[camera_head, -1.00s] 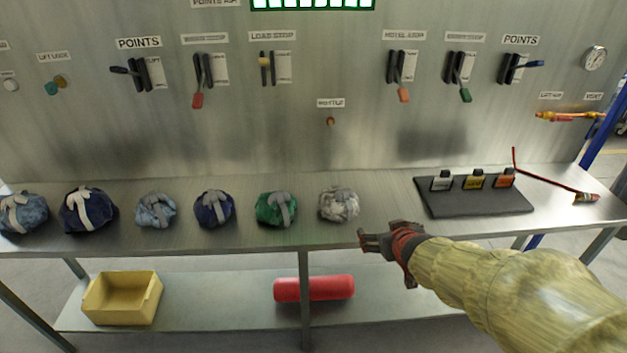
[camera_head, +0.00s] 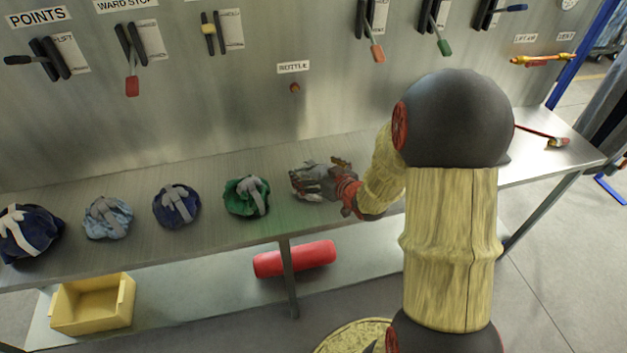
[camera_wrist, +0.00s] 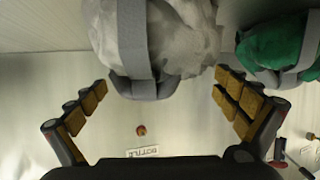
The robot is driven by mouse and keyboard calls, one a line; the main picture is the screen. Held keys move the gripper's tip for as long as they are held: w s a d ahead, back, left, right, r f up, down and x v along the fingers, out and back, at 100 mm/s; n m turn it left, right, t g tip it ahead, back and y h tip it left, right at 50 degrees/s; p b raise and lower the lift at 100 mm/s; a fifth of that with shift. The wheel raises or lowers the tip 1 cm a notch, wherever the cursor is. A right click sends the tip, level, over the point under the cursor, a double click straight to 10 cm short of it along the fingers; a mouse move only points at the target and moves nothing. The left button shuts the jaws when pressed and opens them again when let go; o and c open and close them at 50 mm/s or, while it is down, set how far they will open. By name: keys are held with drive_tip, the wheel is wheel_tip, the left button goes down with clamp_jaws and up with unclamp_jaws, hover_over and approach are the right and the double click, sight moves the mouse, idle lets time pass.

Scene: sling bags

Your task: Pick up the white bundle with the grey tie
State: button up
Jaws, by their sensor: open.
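The white bundle with the grey tie (camera_wrist: 183,38) fills the top middle of the wrist view. Its grey tie (camera_wrist: 132,45) runs down over it and ends in a band at its near side. My gripper (camera_wrist: 165,105) is open, with one finger on each side below the bundle; the bundle lies just beyond the fingertips and between their lines. No grip on it shows. In the head view my gripper (camera_head: 325,180) is over the bench top at the bundle's place and hides most of it.
A green bundle (camera_head: 246,197) lies close to the left on the bench and shows at the right of the wrist view (camera_wrist: 270,45). Blue bundles (camera_head: 176,206) lie further left. The lever wall (camera_head: 200,110) stands behind. A yellow bin (camera_head: 93,304) and red cylinder (camera_head: 295,259) are on the lower shelf.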

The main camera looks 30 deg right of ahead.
sight(308, 165)
drive_tip(key=b+x, duration=0.1)
drive_tip(key=x, duration=0.3)
drive_tip(key=shift+w, duration=0.1)
drive_tip(key=shift+c, duration=1.1)
drive_tip(key=c, duration=1.7)
drive_tip(key=shift+c, duration=0.2)
